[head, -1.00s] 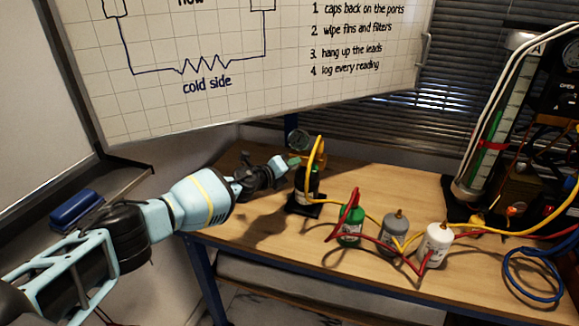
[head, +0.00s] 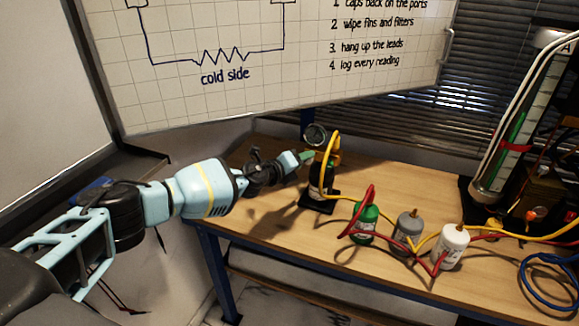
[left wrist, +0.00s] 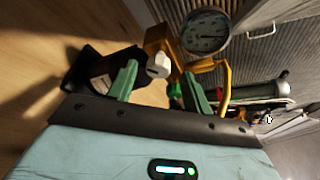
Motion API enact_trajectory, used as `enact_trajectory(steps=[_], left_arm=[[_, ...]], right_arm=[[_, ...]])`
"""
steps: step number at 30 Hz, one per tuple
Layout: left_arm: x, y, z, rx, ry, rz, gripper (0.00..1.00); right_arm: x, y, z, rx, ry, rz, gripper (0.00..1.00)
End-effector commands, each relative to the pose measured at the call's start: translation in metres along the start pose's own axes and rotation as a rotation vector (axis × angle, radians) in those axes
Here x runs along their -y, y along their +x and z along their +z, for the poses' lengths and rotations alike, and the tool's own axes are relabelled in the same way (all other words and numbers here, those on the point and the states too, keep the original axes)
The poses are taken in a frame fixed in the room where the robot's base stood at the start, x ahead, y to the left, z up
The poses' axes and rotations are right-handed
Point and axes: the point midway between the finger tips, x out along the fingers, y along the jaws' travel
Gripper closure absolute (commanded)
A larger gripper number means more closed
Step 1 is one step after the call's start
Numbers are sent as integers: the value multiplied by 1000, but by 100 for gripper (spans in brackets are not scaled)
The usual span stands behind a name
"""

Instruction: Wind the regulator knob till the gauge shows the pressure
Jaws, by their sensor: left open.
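The gauge (head: 316,133) is a round dial on top of the dark regulator stand (head: 318,190) at the back of the bench. In the left wrist view the dial (left wrist: 206,31) shows at the upper middle; its reading is too small to tell. The white regulator knob (left wrist: 158,65) sticks out of a yellow-brass body (left wrist: 157,38) below and left of the dial. My left gripper (head: 308,156) is beside the regulator. In the left wrist view its green fingers (left wrist: 160,82) are open, with the knob just beyond the gap, nearer the left finger. My right gripper is not in view.
Green (head: 364,223), grey (head: 408,229) and white (head: 452,247) bottles with red and yellow hoses stand right of the regulator. A yellow hose (head: 331,150) loops over the regulator. A tall glass column (head: 510,140) stands at the right. The bench's (head: 275,220) front left is clear.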

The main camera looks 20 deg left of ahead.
Motion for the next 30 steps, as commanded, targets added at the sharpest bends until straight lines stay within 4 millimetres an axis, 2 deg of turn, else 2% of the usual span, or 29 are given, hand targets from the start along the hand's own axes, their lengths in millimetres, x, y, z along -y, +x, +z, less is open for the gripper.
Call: enact_trajectory(steps=[9,15,30], left_arm=[[-2,-36,0,-1,-3,3,50],[-2,-52,-1,-1,-4,3,50],[-2,-57,-1,-2,-4,4,50]], right_arm=[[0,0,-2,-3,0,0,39],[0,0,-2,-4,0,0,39],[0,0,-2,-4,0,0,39]])
